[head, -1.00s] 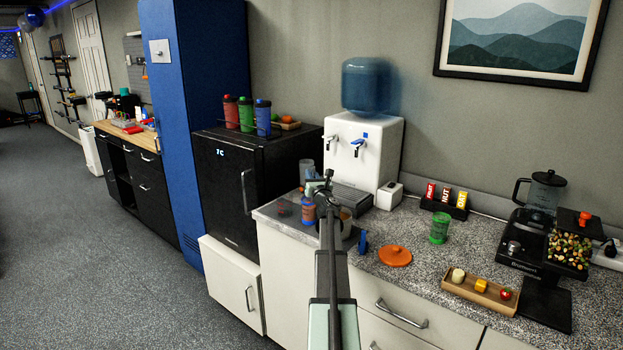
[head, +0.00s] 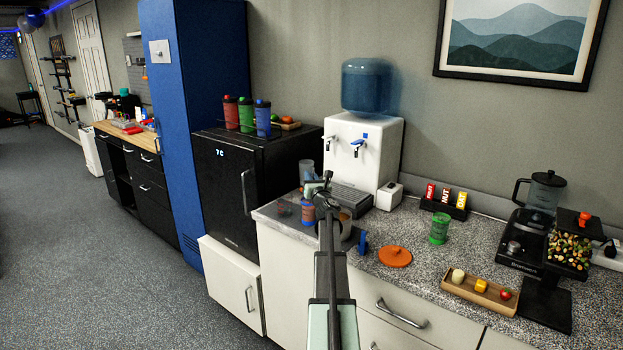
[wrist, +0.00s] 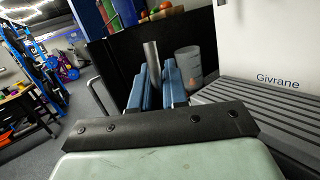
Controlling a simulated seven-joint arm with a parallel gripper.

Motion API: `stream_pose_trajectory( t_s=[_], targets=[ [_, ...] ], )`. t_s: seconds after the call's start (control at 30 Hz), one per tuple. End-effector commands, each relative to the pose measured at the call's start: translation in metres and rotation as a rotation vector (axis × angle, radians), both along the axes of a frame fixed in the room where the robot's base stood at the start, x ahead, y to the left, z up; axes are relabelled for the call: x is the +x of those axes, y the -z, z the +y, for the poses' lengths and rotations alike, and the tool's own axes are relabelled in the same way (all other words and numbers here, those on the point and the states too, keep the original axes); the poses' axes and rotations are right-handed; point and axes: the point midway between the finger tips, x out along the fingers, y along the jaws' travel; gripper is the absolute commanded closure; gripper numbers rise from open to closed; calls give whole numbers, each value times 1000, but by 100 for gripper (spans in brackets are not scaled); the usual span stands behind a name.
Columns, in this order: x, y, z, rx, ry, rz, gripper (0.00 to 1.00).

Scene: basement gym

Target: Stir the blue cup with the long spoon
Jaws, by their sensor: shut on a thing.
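My gripper (wrist: 158,88) shows in the wrist view with its two blue fingers shut on an upright grey metal rod, which looks like the handle of the long spoon (wrist: 152,58). The spoon's lower end is hidden. In the head view my arm reaches over the left end of the counter and hides most of the gripper. A blue cup with a reddish part (head: 308,214) stands there, just left of my arm. Whether the spoon is inside it cannot be told.
A mug with brown contents (head: 346,226) is partly behind my arm. The water dispenser (head: 372,150) stands behind. A clear cup (wrist: 190,64) is beside the fingers in the wrist view. An orange lid (head: 395,257), green cup (head: 439,229) and wooden tray (head: 462,290) lie to the right.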

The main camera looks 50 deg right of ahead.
Motion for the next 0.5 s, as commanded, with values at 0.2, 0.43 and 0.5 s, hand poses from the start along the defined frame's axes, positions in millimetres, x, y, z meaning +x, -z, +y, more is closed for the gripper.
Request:
stream_pose_trajectory(
  t_s=[0.2,0.43,0.5],
  targets=[
    [0,-3,0,-1,0,-1,100],
    [0,-18,0,0,0,0,100],
    [0,-22,0,-1,0,0,100]
  ],
)
